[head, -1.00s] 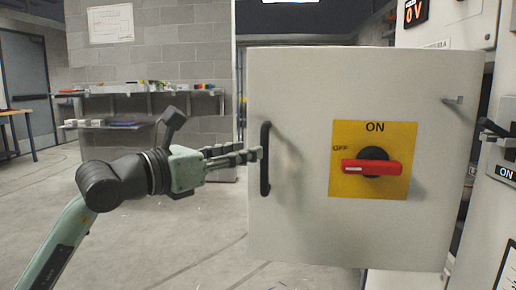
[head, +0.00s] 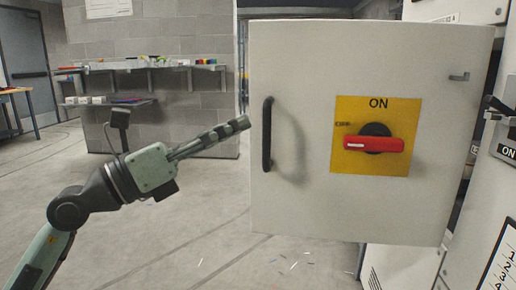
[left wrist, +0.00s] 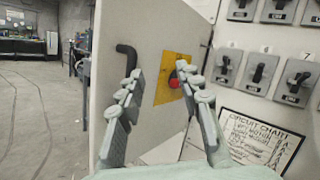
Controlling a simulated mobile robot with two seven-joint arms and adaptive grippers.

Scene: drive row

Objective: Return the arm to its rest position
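My left gripper (head: 240,124) is in the head view, pointing up and right, left of the grey cabinet door (head: 308,208). Its fingers (left wrist: 160,74) are spread apart with nothing between them in the left wrist view. The black door handle (head: 267,134) is just right of the fingertips, with a small gap in the head view; it also shows in the left wrist view (left wrist: 127,54). The door stands swung out from the cabinet. Its red rotary switch (head: 374,144) lies horizontal on a yellow plate, near the ON label. My right gripper is not in view.
The cabinet (left wrist: 260,40) behind the door carries several black switches and a circuit chart (left wrist: 258,143). A wall shelf (head: 150,66) with small coloured items is behind my left arm.

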